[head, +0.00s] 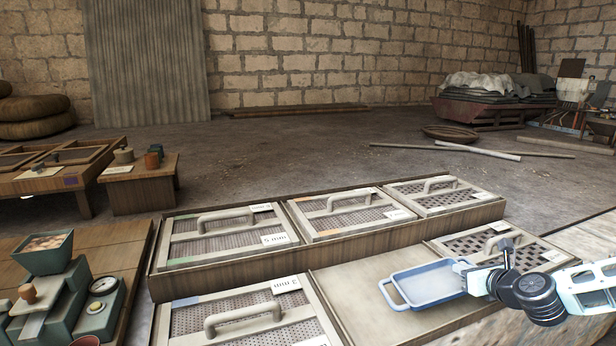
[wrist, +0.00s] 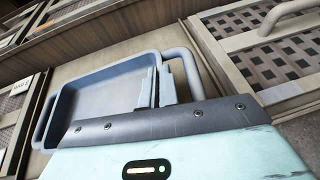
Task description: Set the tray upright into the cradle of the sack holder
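The tray (head: 428,303) is a shallow blue-grey rectangle with a loop handle at each end. It lies nearly flat, open side up, over the plain unscreened bay in the front row. My gripper (head: 466,274) is at its right end. In the wrist view the tray (wrist: 95,68) fills the middle, and my gripper's fingers (wrist: 160,88) close on its near end wall beside the handle. I cannot tell whether the tray touches the panel beneath. I cannot make out a sack holder or cradle in either view.
Framed mesh screens with handles (head: 230,236) surround the plain bay (head: 350,283). A green grinder (head: 50,285) stands on a wooden table at the left. A low wooden table (head: 140,185) stands behind it. Poles (head: 478,151) lie on the floor, which is otherwise largely open.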

